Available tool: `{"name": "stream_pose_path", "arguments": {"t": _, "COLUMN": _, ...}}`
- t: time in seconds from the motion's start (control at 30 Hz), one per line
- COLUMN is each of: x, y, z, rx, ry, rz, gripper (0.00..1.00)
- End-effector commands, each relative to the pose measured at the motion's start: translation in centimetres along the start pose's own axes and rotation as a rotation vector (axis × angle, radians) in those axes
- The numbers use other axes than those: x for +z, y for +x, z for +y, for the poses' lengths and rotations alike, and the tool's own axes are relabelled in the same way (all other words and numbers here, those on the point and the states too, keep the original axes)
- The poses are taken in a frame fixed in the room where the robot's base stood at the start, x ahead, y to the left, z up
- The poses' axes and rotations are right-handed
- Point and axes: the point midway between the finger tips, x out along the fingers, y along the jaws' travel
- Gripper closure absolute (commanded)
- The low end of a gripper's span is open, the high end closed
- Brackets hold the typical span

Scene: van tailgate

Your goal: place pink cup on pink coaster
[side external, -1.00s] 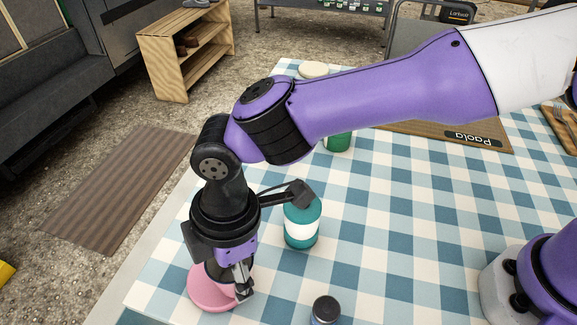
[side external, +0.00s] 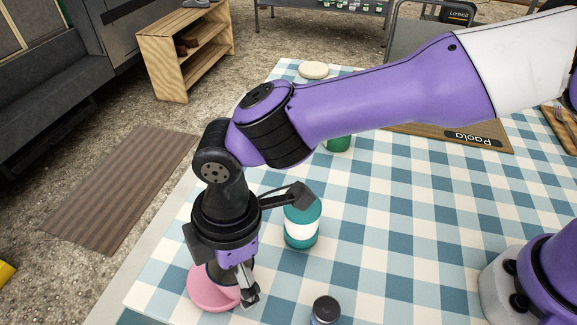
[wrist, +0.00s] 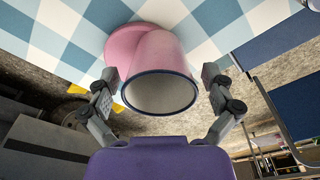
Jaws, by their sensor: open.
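The pink cup (wrist: 155,52) has a dark blue rim and a pale inside. In the wrist view its mouth faces the camera, between my two fingers. The pink coaster (side external: 203,293) lies near the table's front left corner; part of it (wrist: 121,42) shows beside the cup's base in the wrist view. The cup appears to stand on the coaster, but its exact contact and centring are hidden. My gripper (wrist: 163,92) is open, with a finger on each side of the cup and gaps showing. In the side view my gripper (side external: 247,294) hides most of the cup.
A teal jar with a white label (side external: 301,224) stands right of my gripper. A dark-lidded jar (side external: 325,310) is at the front edge of the picture. A green container (side external: 338,142) and a cream round lid (side external: 314,70) are farther back.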

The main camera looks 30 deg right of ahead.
Motion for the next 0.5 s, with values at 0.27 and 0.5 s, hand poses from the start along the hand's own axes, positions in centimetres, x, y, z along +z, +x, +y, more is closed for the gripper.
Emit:
{"name": "stream_pose_path", "arguments": {"t": 0.27, "x": -0.1, "y": -5.5, "z": 0.1, "rx": 0.005, "ry": 0.001, "rz": 0.006, "gripper": 0.04}}
{"name": "stream_pose_path", "arguments": {"t": 0.5, "x": -0.1, "y": -10.3, "z": 0.1, "rx": 0.002, "ry": 0.000, "rz": 0.005, "gripper": 0.04}}
